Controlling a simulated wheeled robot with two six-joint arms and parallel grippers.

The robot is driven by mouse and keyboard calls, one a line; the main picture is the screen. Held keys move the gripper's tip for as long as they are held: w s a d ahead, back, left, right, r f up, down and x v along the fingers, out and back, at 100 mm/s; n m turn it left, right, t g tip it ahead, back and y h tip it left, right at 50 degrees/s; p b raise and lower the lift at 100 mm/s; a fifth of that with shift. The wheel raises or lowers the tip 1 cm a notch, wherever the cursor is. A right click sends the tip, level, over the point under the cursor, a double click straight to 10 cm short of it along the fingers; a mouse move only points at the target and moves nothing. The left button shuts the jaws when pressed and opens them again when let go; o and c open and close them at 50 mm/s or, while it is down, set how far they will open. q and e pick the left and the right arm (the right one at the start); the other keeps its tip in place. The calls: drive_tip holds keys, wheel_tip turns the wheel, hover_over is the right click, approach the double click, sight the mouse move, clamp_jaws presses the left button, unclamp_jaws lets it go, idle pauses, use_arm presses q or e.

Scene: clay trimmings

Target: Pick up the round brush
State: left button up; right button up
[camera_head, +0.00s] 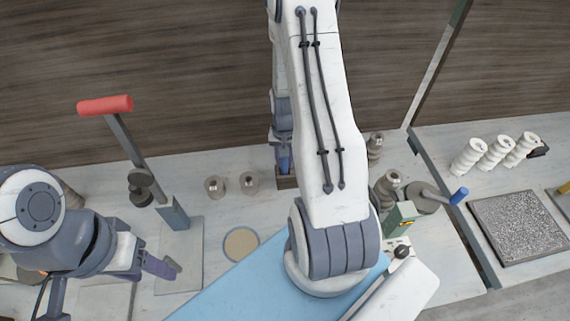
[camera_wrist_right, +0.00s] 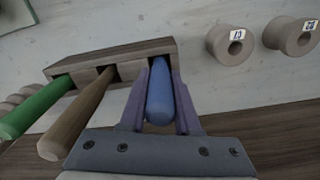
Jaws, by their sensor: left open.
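A wooden rack (camera_wrist_right: 110,58) holds several tools with their handles sticking out: a green one (camera_wrist_right: 35,108), a bare wooden one (camera_wrist_right: 78,115) and a blue one (camera_wrist_right: 160,95). I cannot tell which is the round brush, as the heads are hidden. My right gripper (camera_wrist_right: 162,75) has its fingers on both sides of the blue handle, close to the rack. Whether they press on it is unclear. In the head view, my right gripper (camera_head: 284,165) is at the rack (camera_head: 287,182), partly behind my arm. My left gripper (camera_head: 172,268) is open and empty at the lower left.
A stand with a red handle (camera_head: 105,105) rises near my left gripper. Two small spools (camera_head: 249,183) stand left of the rack; they also show in the right wrist view (camera_wrist_right: 230,40). A round tan disc (camera_head: 241,244) and a blue mat (camera_head: 235,290) lie in front. A speckled tray (camera_head: 518,228) is at right.

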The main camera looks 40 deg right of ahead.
drive_tip(key=shift+r, duration=0.2)
clamp_jaws()
drive_tip(key=shift+r, duration=0.65)
drive_tip(key=shift+r+b, duration=1.05)
drive_tip(key=shift+r, duration=3.15)
